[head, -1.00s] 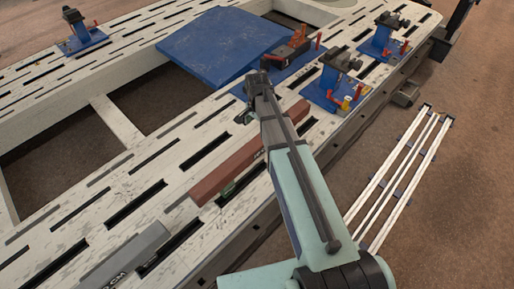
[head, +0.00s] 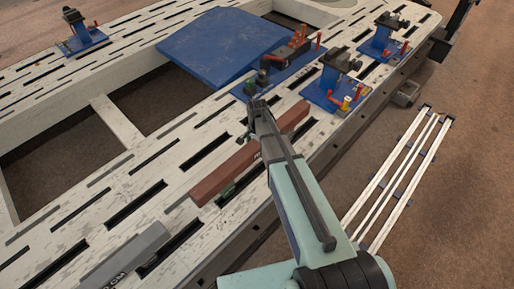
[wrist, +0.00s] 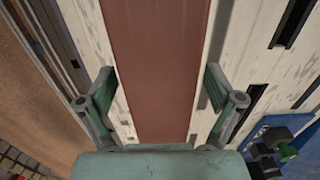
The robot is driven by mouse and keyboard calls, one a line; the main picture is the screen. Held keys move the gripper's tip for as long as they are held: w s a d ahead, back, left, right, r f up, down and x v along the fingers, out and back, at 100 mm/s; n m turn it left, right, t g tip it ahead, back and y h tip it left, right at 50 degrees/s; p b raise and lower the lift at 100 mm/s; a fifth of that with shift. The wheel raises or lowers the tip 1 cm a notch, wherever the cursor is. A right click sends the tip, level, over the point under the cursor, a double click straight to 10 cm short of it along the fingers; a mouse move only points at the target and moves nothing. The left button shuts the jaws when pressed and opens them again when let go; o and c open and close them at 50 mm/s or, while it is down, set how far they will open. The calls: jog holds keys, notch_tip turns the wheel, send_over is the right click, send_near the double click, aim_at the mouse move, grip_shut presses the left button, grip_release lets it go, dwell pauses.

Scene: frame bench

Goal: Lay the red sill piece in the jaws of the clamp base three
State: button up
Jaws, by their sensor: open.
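The red sill piece (head: 225,176) is a long brownish-red bar lying on the slotted pale bench, and my arm hides part of it. In the wrist view the red sill piece (wrist: 160,40) runs lengthwise between my fingers. My gripper (wrist: 158,80) is open and empty, one finger to each side of the bar; how far above it I cannot tell. In the head view my gripper (head: 252,126) is over the bar's far half. Blue clamp bases stand at the far right (head: 384,45), right (head: 334,90) and far left (head: 84,42). I cannot read which is three.
A blue sloped panel (head: 222,45) lies behind my gripper, beside a blue plate with a red and black clamp (head: 292,50). A grey bar (head: 128,262) lies at the front left. White rails (head: 398,180) lie on the floor at the right.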

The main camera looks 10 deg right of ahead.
jog(key=shift+f, duration=0.3)
jog(key=c, duration=1.5)
jog(key=shift+r, duration=0.1)
grip_shut()
